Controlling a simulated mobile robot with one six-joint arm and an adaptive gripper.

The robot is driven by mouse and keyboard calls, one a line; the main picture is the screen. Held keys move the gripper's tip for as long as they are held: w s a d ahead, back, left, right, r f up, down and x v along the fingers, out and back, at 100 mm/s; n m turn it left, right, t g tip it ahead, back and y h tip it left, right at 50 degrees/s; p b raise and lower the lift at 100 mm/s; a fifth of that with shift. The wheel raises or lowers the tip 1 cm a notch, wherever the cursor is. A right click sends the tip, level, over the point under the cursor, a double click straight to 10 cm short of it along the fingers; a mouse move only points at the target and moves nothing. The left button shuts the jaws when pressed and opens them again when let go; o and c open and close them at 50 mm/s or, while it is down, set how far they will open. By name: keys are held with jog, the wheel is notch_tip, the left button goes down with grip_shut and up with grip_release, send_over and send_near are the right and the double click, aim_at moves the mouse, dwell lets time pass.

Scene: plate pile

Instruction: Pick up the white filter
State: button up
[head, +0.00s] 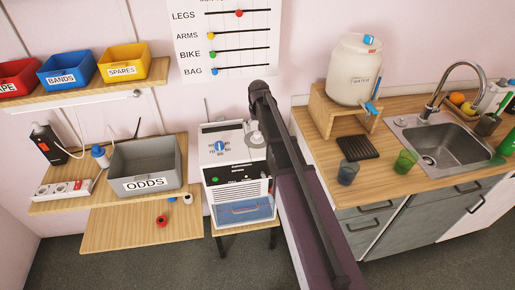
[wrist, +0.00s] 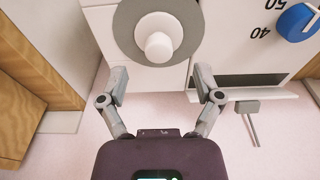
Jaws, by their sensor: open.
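A white rounded knob-like piece (wrist: 160,42) sits in the middle of a grey disc (wrist: 126,22) on the white machine in the wrist view; I cannot tell for sure that it is the white filter. The grey disc also shows at the machine's top right in the head view (head: 256,138). My gripper (wrist: 161,80) is open and empty, its two fingers apart just below the disc in the picture. In the head view my arm covers part of the machine's right side.
The white machine (head: 222,160) has a blue dial (head: 220,146) and a blue front drawer (head: 244,211). A grey ODDS bin (head: 146,161) stands on the shelf to its left. The wooden counter (head: 375,190) with a sink is to the right. Floor shows below.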

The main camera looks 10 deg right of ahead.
aim_at(257, 133)
jog(key=shift+f, duration=0.15)
dwell(0.3)
jog(key=f+b, duration=0.1)
jog(key=w+f+b, duration=0.1)
jog(key=f+b, duration=0.1)
jog(key=shift+d+f, duration=0.1)
jog(key=shift+f, duration=0.05)
jog(key=shift+w+f+b, duration=0.1)
jog(key=shift+f+b, duration=0.75)
jog(key=shift+b, duration=0.25)
grip_shut()
